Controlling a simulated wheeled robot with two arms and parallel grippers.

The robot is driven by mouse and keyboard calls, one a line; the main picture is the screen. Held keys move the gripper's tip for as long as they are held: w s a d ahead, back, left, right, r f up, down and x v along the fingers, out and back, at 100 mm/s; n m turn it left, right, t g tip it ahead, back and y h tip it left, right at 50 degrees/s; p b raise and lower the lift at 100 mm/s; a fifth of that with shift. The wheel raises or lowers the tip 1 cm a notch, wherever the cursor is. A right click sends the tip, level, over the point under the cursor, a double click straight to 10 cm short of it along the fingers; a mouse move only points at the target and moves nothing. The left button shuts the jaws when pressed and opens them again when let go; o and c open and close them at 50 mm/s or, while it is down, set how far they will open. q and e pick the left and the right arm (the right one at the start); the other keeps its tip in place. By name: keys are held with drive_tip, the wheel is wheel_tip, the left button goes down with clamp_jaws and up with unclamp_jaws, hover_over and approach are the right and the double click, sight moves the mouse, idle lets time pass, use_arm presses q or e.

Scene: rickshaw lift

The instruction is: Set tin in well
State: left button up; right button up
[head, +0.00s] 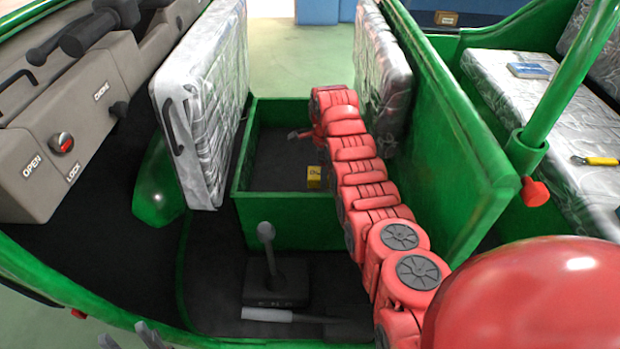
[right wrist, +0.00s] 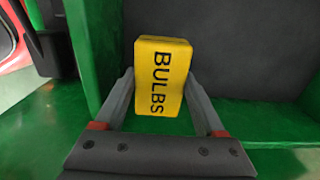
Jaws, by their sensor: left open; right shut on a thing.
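The yellow tin (head: 314,177), lettered BULBS, shows small in the head view by the near rim of the well (head: 290,222), a green-walled box with a dark floor. In the right wrist view the tin (right wrist: 161,72) sits between the two grey fingers of my right gripper (right wrist: 162,90), which is shut on it. In the head view my right gripper's fingers are hard to make out. I cannot tell whether the tin touches the well floor. My left gripper (head: 130,339) is open and empty at the bottom left edge, only its fingertips showing.
A silver-wrapped seat cushion (head: 205,110) stands upright left of the well, and another (head: 380,75) stands to the right beside a green panel (head: 455,140). A lever (head: 267,250) rises in front of the well. The grey console (head: 60,130) is at left.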

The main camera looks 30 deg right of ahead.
wheel_tip(320, 180, down, 6)
drive_tip(key=shift+f+b, duration=0.15)
drive_tip(key=shift+b, duration=0.6)
wheel_tip(320, 180, down, 3)
drive_tip(key=shift+b, duration=1.05)
drive_tip(key=shift+s+r, duration=0.1)
drive_tip(key=shift+r, duration=0.1)
drive_tip(key=shift+f, duration=0.1)
drive_tip(key=o, duration=1.4)
wheel_tip(320, 180, up, 4)
drive_tip(key=p, duration=0.3)
wheel_tip(320, 180, up, 8)
drive_tip(key=shift+r+p, duration=0.1)
drive_tip(key=shift+p, duration=0.5)
